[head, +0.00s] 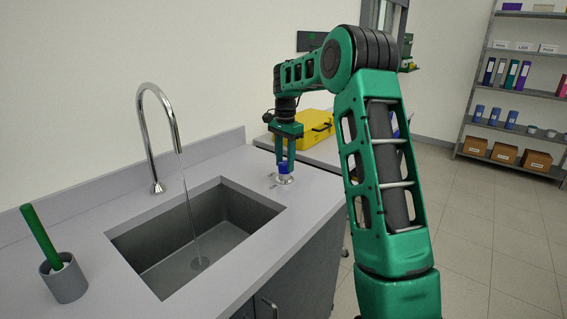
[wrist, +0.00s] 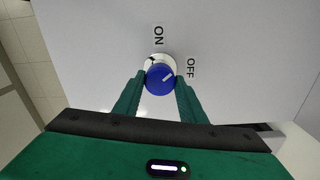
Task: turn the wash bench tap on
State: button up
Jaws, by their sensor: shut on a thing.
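The blue tap knob (head: 284,168) sits on a pale round base on the bench, right of the sink. In the wrist view the knob (wrist: 160,78) has a white line slanting up and right, roughly toward the "OFF" label (wrist: 190,67). The "ON" label (wrist: 158,36) is above the knob. My gripper (head: 284,163) points down and is shut on the knob, one finger on each side. The chrome spout (head: 158,120) arches over the sink (head: 190,240), and a thin stream of water (head: 191,215) falls from it to the drain.
A grey cup (head: 65,282) with a green-handled tool stands at the left of the bench. A yellow case (head: 305,130) lies behind my gripper. Shelves (head: 515,80) with binders and boxes stand at the far right, beyond open floor.

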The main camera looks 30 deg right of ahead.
aim_at(284, 162)
jog(key=shift+w+r+n, duration=0.2)
jog(key=shift+w+n, duration=0.1)
jog(key=shift+n, duration=0.6)
jog(key=shift+a, duration=0.1)
jog(key=o, duration=1.1)
jog(key=shift+c, duration=0.2)
jog(key=shift+f, duration=0.15)
jog(key=shift+s, duration=0.1)
notch_tip(284, 162, up, 11)
jog(key=shift+f, duration=0.1)
